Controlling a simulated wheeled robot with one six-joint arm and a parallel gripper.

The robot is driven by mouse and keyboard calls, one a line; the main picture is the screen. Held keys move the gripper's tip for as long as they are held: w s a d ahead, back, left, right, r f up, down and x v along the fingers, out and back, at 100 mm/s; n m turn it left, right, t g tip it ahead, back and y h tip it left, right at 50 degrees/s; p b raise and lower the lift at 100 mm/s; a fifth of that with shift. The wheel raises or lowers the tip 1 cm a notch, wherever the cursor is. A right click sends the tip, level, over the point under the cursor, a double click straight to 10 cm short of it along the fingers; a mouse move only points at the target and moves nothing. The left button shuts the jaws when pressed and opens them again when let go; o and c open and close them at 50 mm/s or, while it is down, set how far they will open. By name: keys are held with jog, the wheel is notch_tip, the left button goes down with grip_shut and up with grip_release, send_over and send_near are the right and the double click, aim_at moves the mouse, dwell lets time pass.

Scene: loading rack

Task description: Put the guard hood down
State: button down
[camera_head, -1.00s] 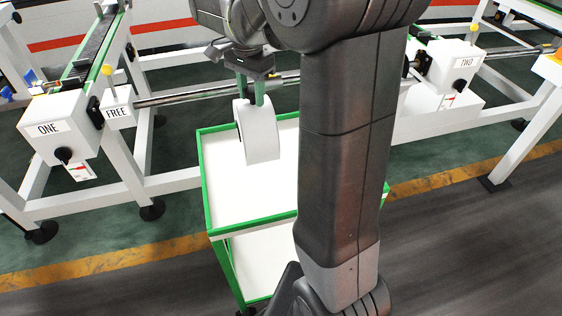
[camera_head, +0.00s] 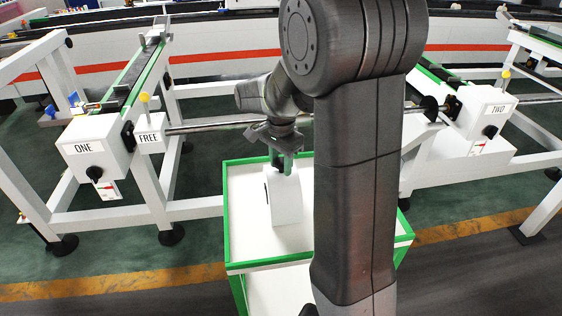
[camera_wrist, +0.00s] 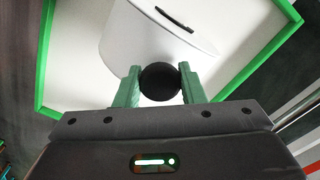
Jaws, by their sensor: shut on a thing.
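The guard hood (camera_head: 284,201) is a white curved shell, standing over the white top of a green-rimmed cart (camera_head: 244,264). My gripper (camera_head: 284,163) is above it with its green fingers pointing down. In the wrist view, the fingers (camera_wrist: 160,86) are shut on the hood's round black knob (camera_wrist: 160,80). The white hood (camera_wrist: 135,38) extends beyond the knob, with a dark slot in its face. The hood's lower edge looks at or close to the cart top; I cannot tell whether it touches. My arm hides the cart's right part.
A horizontal bar (camera_head: 215,125) runs behind the cart, between box ONE (camera_head: 88,147) with the FREE block (camera_head: 149,135) and box TWO (camera_head: 490,112). A black disc (camera_head: 430,108) sits near TWO. The cart top left of the hood is clear.

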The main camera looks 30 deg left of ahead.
jog(key=shift+f, duration=0.1)
jog(key=c, duration=0.9)
grip_release()
notch_tip(320, 180, up, 12)
jog(key=shift+r, duration=0.15)
